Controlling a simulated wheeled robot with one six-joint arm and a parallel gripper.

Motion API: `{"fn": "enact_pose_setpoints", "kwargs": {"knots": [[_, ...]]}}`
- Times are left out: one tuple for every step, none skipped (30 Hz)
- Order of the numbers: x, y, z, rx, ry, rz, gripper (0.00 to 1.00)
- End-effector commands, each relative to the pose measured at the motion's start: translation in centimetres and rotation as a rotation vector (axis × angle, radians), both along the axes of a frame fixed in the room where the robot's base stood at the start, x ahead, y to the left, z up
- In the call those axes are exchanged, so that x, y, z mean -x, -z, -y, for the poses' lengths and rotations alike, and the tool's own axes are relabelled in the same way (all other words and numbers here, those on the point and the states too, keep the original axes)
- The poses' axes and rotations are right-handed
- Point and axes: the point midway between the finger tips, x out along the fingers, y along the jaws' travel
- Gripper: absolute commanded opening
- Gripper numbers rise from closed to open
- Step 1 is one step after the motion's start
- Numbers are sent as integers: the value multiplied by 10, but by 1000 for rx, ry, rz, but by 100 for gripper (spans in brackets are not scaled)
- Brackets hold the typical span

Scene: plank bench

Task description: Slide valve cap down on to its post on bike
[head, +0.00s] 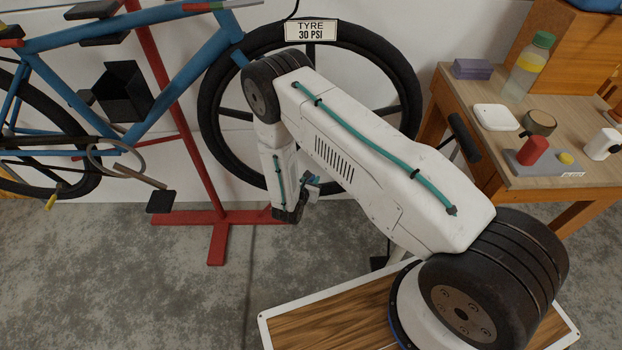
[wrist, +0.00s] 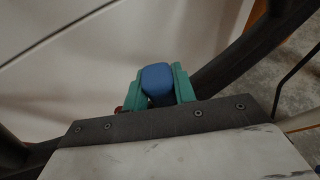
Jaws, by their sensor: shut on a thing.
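My gripper (wrist: 160,92) has teal fingers shut on the blue valve cap (wrist: 156,76), which shows between them in the wrist view. In the head view my gripper (head: 311,182) is in front of the lower part of the bike's front wheel (head: 408,95), low beside the red stand. The cap is too small there to tell apart from the fingers. The blue bike (head: 180,68) hangs on the stand. The valve post is not visible, so I cannot tell whether the cap touches it. In the wrist view the black tyre (wrist: 222,72) runs close behind the fingers.
The red stand (head: 216,240) has feet on the concrete floor.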

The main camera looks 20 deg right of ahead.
Motion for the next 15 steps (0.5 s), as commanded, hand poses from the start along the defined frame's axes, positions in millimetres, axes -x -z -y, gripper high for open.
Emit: {"fn": "enact_pose_setpoints", "kwargs": {"knots": [[0, 0, 0, 0, 0, 0, 2], [0, 0, 0, 0, 0, 0, 2], [0, 0, 0, 0, 0, 0, 2], [0, 0, 0, 0, 0, 0, 2], [0, 0, 0, 0, 0, 0, 2], [0, 0, 0, 0, 0, 0, 2], [0, 0, 0, 0, 0, 0, 2], [0, 0, 0, 0, 0, 0, 32], [0, 0, 0, 0, 0, 0, 43], [0, 0, 0, 0, 0, 0, 52], [0, 0, 0, 0, 0, 0, 52], [0, 0, 0, 0, 0, 0, 52], [0, 0, 0, 0, 0, 0, 52], [0, 0, 0, 0, 0, 0, 52], [0, 0, 0, 0, 0, 0, 52]]}}
